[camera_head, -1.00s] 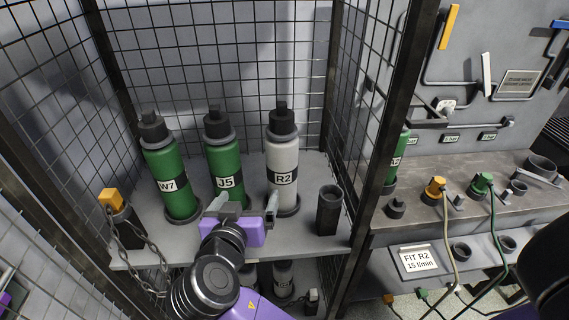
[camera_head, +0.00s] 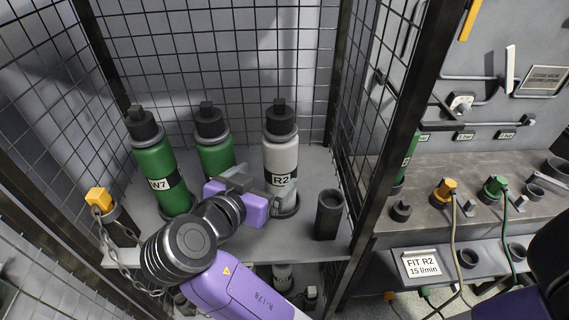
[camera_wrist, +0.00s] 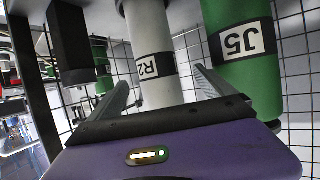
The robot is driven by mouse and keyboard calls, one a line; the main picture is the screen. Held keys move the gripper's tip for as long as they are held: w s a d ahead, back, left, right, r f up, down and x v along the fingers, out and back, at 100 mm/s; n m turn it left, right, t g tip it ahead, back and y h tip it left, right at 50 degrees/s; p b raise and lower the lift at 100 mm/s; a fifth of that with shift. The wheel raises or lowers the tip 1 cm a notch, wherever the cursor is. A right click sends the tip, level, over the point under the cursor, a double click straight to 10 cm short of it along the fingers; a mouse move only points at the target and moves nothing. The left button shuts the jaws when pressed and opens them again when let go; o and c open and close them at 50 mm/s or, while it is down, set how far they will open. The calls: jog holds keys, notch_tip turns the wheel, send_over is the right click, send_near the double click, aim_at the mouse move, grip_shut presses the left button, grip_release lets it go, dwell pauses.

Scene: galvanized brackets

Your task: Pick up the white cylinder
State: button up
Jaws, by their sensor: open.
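The white cylinder (camera_head: 281,158) labelled R2 stands upright in a dark base ring on the cage shelf (camera_head: 275,238), with a black cap. In the wrist view, the white cylinder (camera_wrist: 148,45) appears upside down between my finger tips, beyond them. My gripper (camera_head: 245,180) is in front of the cylinder and slightly left of it in the head view. In the wrist view my gripper (camera_wrist: 165,88) is open and empty, its two fingers spread. Whether a finger touches the cylinder cannot be told.
Green cylinder W7 (camera_head: 157,170) and green cylinder J5 (camera_head: 213,150) stand left of the white one. J5 also shows in the wrist view (camera_wrist: 243,60), close to a finger. A dark open tube (camera_head: 329,214) stands at right. Mesh walls and posts (camera_head: 400,120) enclose the shelf.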

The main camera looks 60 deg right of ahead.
jog(key=shift+s+p+x, duration=0.15)
jog(key=shift+p+x, duration=0.3)
jog(key=shift+x, duration=1.5)
jog(key=shift+s+p+x, duration=0.15)
jog(key=shift+p+x, duration=0.25)
jog(key=shift+x, duration=1.55)
jog(key=shift+f, duration=0.2)
jog(key=c, duration=2)
jog(key=shift+r, duration=0.15)
grip_shut()
jog(key=shift+r, duration=0.1)
